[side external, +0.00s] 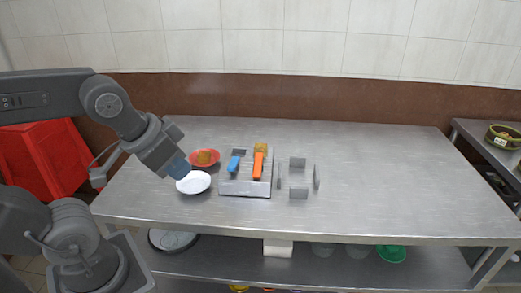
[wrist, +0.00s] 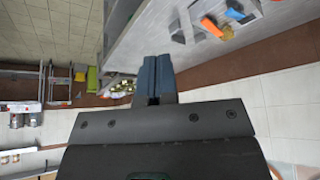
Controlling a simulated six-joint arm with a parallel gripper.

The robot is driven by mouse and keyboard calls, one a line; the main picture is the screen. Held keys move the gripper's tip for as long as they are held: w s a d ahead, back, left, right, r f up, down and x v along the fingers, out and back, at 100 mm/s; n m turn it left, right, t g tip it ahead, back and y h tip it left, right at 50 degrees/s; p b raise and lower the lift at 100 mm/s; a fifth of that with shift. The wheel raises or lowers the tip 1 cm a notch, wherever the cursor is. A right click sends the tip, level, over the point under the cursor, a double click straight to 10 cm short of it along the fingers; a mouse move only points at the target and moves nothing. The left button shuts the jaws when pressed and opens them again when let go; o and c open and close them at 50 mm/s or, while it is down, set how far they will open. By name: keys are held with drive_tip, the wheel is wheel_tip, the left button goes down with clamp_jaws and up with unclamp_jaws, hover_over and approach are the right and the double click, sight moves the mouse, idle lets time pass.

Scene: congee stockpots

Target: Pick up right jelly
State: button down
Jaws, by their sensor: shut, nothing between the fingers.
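A red plate (side external: 214,163) holds a golden-brown lump (side external: 204,156), possibly jelly. A second golden-brown piece (side external: 260,147) sits at the back of a grey metal tray or rack (side external: 245,189). A blue item (side external: 234,164) and an orange item (side external: 258,165) lie on this rack, the orange one to the right. I cannot tell for certain which thing is the right jelly. My gripper (side external: 184,171) is above the table's left part, by the white plate (side external: 194,182), apart from the rack. In the wrist view its blue fingers (wrist: 153,78) are together and empty.
Upright grey metal plates (side external: 298,193) stand right of the rack. The steel table (side external: 400,180) is clear further right. A brown-and-tiled wall (side external: 300,95) runs behind. A red crate (side external: 40,160) stands left, and a green bowl (side external: 391,254) is on the lower shelf.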

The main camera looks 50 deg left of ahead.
drive_tip(key=c, duration=1.8)
unclamp_jaws()
drive_tip(key=o, duration=1.4)
drive_tip(key=shift+c, duration=0.2)
